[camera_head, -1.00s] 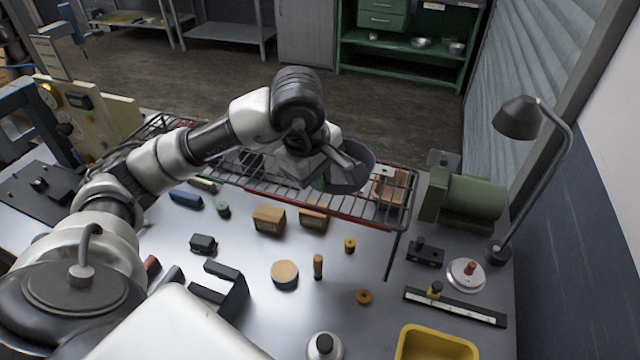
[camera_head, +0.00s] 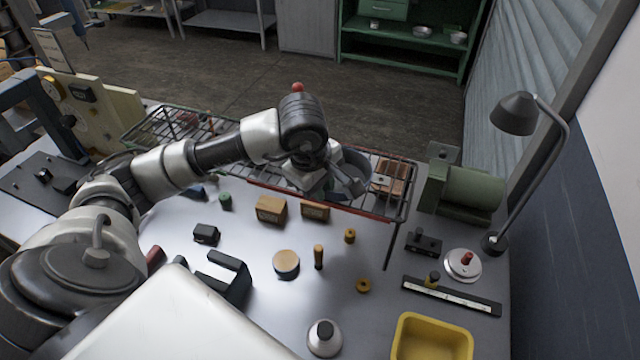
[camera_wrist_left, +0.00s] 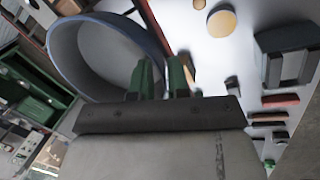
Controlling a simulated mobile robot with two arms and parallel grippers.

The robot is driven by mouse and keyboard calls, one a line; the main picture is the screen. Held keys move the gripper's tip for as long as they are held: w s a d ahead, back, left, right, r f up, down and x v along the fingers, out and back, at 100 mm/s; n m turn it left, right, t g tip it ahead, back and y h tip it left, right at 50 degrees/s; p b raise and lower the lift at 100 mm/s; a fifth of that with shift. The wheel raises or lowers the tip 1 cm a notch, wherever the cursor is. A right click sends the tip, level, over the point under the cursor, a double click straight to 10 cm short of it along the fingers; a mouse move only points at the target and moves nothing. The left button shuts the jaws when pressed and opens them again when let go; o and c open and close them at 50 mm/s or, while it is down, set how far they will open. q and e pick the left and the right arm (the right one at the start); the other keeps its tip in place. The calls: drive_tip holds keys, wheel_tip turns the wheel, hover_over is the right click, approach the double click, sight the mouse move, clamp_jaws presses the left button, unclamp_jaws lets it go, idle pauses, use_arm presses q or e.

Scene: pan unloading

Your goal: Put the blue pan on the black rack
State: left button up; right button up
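The blue pan (camera_head: 355,160) is over the right half of the black wire rack (camera_head: 400,205), partly hidden behind my left gripper (camera_head: 338,182). In the left wrist view the pan (camera_wrist_left: 100,52) shows its pale inside and blue rim. The green fingers of the left gripper (camera_wrist_left: 163,78) sit close together at its right wall, one over the inside and one outside. The gripper appears shut on this wall, though the contact is hard to see. Whether the pan's base touches the rack is hidden. My right gripper is out of view.
A brown box (camera_head: 390,178) is at the rack's right end, close to the pan. A green motor-like machine (camera_head: 465,190) and a lamp (camera_head: 515,115) stand right of it. Small blocks (camera_head: 270,208) and a yellow bin (camera_head: 432,340) are in front.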

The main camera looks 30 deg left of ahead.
use_arm(q)
drive_tip(key=shift+o, duration=0.7)
drive_tip(key=shift+r, duration=0.1)
drive_tip(key=shift+r+p, duration=0.15)
drive_tip(key=shift+p, duration=0.15)
drive_tip(key=shift+r+b, duration=0.3)
drive_tip(key=shift+r, duration=0.1)
drive_tip(key=b+v, duration=0.2)
drive_tip(key=v, duration=0.9)
drive_tip(key=shift+s, duration=0.15)
